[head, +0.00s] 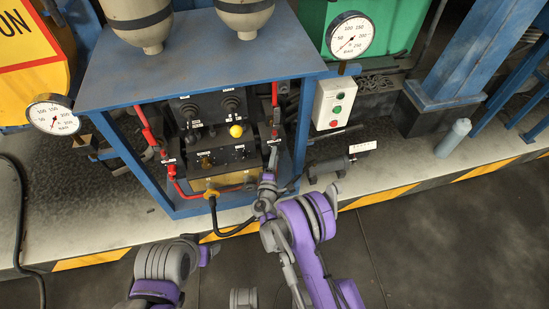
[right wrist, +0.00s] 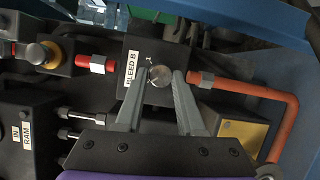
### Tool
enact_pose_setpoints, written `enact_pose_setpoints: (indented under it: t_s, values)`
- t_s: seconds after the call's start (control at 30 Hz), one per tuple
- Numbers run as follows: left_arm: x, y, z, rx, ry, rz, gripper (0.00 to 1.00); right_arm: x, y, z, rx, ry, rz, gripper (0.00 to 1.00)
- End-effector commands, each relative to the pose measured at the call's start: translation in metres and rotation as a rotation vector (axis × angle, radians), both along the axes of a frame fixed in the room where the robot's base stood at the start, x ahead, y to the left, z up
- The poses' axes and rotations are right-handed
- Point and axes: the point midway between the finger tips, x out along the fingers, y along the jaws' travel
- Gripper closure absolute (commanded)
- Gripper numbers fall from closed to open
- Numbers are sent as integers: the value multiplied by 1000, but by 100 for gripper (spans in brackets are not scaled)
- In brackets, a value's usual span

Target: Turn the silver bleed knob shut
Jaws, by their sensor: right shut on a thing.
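The silver bleed knob (right wrist: 160,76) is a round metal knob on a dark block labelled "BLEED B" (right wrist: 130,70) in the right wrist view. My right gripper (right wrist: 159,84) has one finger on each side of the knob and is shut on it. In the head view my right gripper (head: 270,163) reaches up to the right side of the blue-framed unit, and the knob is too small and covered to make out there. My left gripper (head: 208,252) is low in the head view, apart from the unit; its fingers are not clear.
Orange-red pipe (right wrist: 285,110) runs close to the right of the block. A blue frame post (head: 300,130) stands just right of my right gripper. A yellow ball knob (head: 236,130) and a black valve panel (head: 210,108) are to the left. The floor in front is clear.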

Motion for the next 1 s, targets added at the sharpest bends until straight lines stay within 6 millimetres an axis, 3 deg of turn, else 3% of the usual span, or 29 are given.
enact_pose_setpoints:
  t_s: [0.2,0.77,0.8,0.97,1.0]
  values:
    - [1,0,-9,0,3,0,31,0,0,-2,-74,-18,0,100]
    - [1,0,-11,0,4,0,31,0,0,-1,-106,-25,1,100]
    - [1,0,-11,0,4,0,31,0,0,-1,-106,-25,1,61]
    - [1,0,-11,0,4,0,31,0,0,-1,-105,-26,1,32]
    - [1,0,-11,0,4,0,31,0,0,-1,-105,-26,0,32]
